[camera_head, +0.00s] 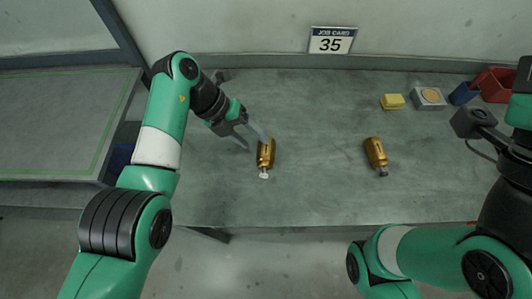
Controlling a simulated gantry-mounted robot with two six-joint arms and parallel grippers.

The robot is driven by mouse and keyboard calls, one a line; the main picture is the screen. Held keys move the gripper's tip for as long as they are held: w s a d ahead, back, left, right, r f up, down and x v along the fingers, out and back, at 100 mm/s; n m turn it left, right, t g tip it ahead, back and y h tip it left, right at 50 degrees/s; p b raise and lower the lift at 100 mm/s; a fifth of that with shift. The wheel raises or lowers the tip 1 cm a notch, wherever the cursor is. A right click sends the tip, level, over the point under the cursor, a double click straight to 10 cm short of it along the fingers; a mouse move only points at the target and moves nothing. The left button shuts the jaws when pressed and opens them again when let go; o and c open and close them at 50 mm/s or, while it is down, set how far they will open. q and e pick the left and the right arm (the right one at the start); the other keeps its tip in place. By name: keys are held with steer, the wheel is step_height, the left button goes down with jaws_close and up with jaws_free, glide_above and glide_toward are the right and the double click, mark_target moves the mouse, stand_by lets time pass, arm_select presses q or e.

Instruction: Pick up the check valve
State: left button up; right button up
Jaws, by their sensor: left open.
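Two brass valve bodies lie on the grey table. The left brass valve (266,153) has a white round end facing the front edge. The right brass valve (375,152) has a dark end facing the front. I cannot tell from their looks which one is the check valve. My left gripper (253,142) is open, with one finger close to the left valve's upper left side and the other finger farther left. I cannot tell if it touches. My right arm is at the right; its gripper fingers are not clearly visible.
A job card reading 35 (332,40) stands at the back wall. A yellow block (392,102), a grey box with a tan disc (430,98), a blue cup (463,94) and a red bin (495,84) stand at the back right. The table between the valves is clear.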

mark_target(262, 148)
arm_select(q)
steer(key=b+x, duration=0.3)
steer(key=x, duration=0.1)
steer(key=shift+w+f, duration=0.1)
steer(key=shift+f, duration=0.2)
steer(key=shift+d+f, duration=0.2)
steer(key=shift+r, duration=0.1)
steer(key=shift+c, duration=0.4)
jaws_close()
